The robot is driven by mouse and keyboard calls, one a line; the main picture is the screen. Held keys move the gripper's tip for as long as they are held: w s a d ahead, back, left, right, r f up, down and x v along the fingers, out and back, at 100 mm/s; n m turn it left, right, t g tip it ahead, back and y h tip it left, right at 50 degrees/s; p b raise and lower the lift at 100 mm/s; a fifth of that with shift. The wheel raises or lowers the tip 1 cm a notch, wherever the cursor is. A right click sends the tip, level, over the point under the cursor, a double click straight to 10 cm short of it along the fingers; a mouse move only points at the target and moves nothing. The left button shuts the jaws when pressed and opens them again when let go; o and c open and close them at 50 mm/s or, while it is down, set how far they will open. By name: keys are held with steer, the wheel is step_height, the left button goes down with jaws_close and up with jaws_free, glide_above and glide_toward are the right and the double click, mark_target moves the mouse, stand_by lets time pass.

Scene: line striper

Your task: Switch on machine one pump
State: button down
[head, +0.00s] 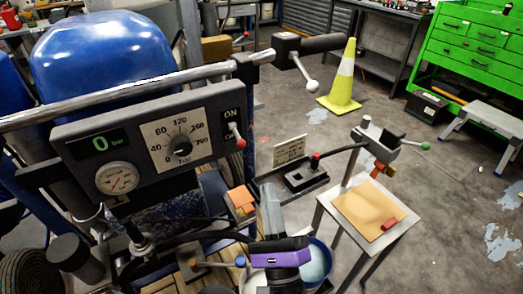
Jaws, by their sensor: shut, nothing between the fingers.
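The striper's control panel (150,140) stands at the left, with a green display reading 0 bar, a round pressure gauge (118,178) and a black dial (180,146). At its right end, a metal toggle with a red tip (238,138) sits beside the word ON. Any lettering below it is too small to read. A second grey control box (385,140) with a green-tipped lever (423,146) is at the right. My gripper (268,190) is at lower centre, apart from and below right of the panel. It appears shut and empty, its fingertips indistinct.
A chrome handlebar (120,93) runs above the panel before a blue tank (105,55). A black base with a red-knobbed lever (305,175) and small sign is beyond my gripper. A side table (345,225) and bucket (318,262) stand right. Floor around the cone (343,80) is open.

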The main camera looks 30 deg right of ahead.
mark_target(237, 135)
steer(key=shift+s+m, duration=0.1)
steer(key=shift+m, duration=0.4)
steer(key=shift+r, duration=0.1)
steer(key=p+x, duration=0.3)
steer(key=x, duration=0.8)
steer(key=shift+s+a+r+p, duration=0.25)
steer(key=shift+s+a, duration=0.15)
steer(key=shift+a, duration=0.15)
steer(key=shift+s+a+r+p, duration=0.15)
steer(key=shift+s+a+p, duration=0.15)
steer(key=shift+s+a, duration=0.25)
steer(key=shift+s+a+r+p, duration=0.25)
steer(key=shift+s+a, duration=0.05)
steer(key=shift+a, duration=0.3)
steer(key=shift+r+p, duration=0.15)
steer(key=shift+p, duration=0.25)
steer(key=shift+s+p, duration=0.1)
steer(key=shift+p, duration=0.6)
